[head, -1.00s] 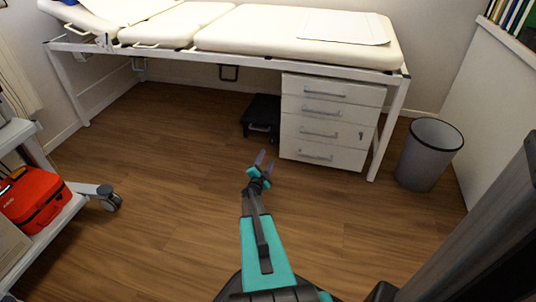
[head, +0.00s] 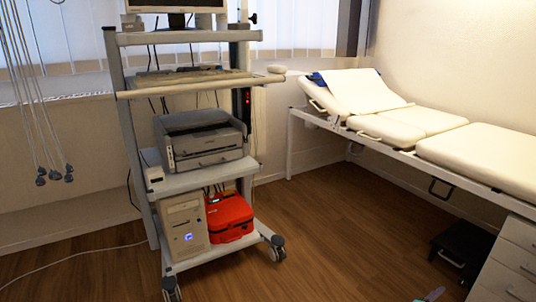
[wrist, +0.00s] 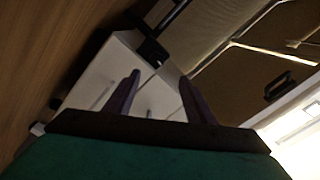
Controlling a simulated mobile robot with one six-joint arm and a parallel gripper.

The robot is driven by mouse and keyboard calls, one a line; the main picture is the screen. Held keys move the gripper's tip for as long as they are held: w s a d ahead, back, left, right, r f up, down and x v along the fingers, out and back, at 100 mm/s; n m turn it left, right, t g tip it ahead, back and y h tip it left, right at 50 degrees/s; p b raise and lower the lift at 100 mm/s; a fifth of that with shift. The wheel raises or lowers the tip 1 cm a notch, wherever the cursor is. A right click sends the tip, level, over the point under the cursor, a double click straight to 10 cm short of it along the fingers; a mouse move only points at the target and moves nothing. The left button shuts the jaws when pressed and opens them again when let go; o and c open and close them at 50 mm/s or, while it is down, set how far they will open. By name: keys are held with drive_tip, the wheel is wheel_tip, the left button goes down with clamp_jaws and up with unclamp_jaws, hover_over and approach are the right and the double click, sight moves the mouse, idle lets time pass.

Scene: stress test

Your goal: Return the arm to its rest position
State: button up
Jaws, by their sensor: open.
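My gripper (wrist: 158,95) shows in the wrist view with its two purple fingers apart and nothing between them. Its dark base and a teal part of my arm fill the bottom of that view. In the head view only the tip of my gripper (head: 432,295) shows at the bottom edge, right of the middle, over the wooden floor. The rest of my arm is out of the head view.
A grey cart (head: 190,185) holds a printer (head: 200,140), a computer tower (head: 184,228) and a red case (head: 230,218). An exam couch (head: 480,155), white drawers (head: 512,262) and a black step stool (head: 462,248) stand right. Cables (head: 30,100) hang left. The middle floor is clear.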

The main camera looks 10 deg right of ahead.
drive_tip(key=w+a+r+n+t+y+p, duration=0.2)
drive_tip(key=w+a+r+p, duration=0.3)
drive_tip(key=a, duration=0.3)
drive_tip(key=w+a+r+n+t+y+p, duration=0.1)
drive_tip(key=w+a+r+n+t+p, duration=0.15)
drive_tip(key=w+a+p, duration=0.45)
drive_tip(key=w+a+r+n+t+y+p, duration=0.1)
drive_tip(key=w+a+r+y+p, duration=0.15)
drive_tip(key=w+a+r, duration=0.45)
drive_tip(key=s+a+n+y+p, duration=0.1)
drive_tip(key=a+n+y+p, duration=0.9)
drive_tip(key=a, duration=1.9)
drive_tip(key=s+a+n+g+y+p, duration=0.3)
drive_tip(key=s+a+n+g+p, duration=0.45)
drive_tip(key=s+a, duration=0.85)
drive_tip(key=s+r+n+g+p, duration=0.1)
drive_tip(key=s+g, duration=0.3)
drive_tip(key=s, duration=0.8)
drive_tip(key=s+r+n+g+h+p, duration=0.1)
drive_tip(key=s+r+g, duration=0.3)
drive_tip(key=s, duration=0.8)
drive_tip(key=shift+s+d+g, duration=0.15)
drive_tip(key=shift+d+g, duration=0.15)
drive_tip(key=shift+g, duration=0.2)
